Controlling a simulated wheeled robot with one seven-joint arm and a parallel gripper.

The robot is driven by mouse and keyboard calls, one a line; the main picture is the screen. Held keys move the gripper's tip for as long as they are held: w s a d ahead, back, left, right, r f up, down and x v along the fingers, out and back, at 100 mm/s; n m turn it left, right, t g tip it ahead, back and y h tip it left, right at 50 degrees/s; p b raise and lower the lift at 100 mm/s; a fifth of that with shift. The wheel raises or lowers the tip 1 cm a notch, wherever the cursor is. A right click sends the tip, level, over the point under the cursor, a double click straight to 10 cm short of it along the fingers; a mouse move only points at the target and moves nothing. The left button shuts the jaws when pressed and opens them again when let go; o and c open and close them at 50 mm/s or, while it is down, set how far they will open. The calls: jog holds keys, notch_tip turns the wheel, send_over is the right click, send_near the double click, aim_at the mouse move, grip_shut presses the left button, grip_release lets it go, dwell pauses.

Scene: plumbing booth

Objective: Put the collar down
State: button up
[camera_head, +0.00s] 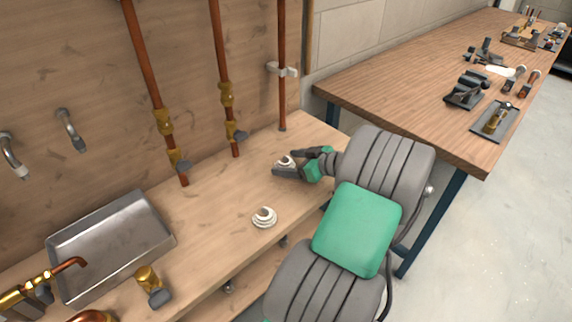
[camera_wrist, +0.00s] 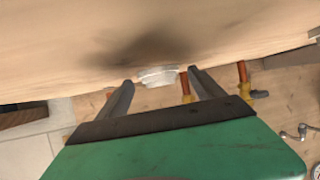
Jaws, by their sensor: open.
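A white ringed collar (camera_head: 286,161) is at the tips of my gripper (camera_head: 297,163), over the right part of the wooden bench. In the wrist view the collar (camera_wrist: 159,76) lies between the two dark fingertips (camera_wrist: 160,82), against the bench surface. My gripper is open, with a finger on either side of the collar; slight gaps show. The fingers hide part of the collar in the head view. A second white ringed collar (camera_head: 264,217) stands alone on the bench, nearer the front edge.
The bench (camera_head: 215,215) is bare around both collars. Copper pipes with brass valves (camera_head: 228,95) rise along the back panel. A metal tray (camera_head: 110,250) and a brass fitting (camera_head: 150,283) are at the left. A second table (camera_head: 420,90) with tools stands at the right.

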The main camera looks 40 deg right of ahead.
jog(key=c, duration=1.5)
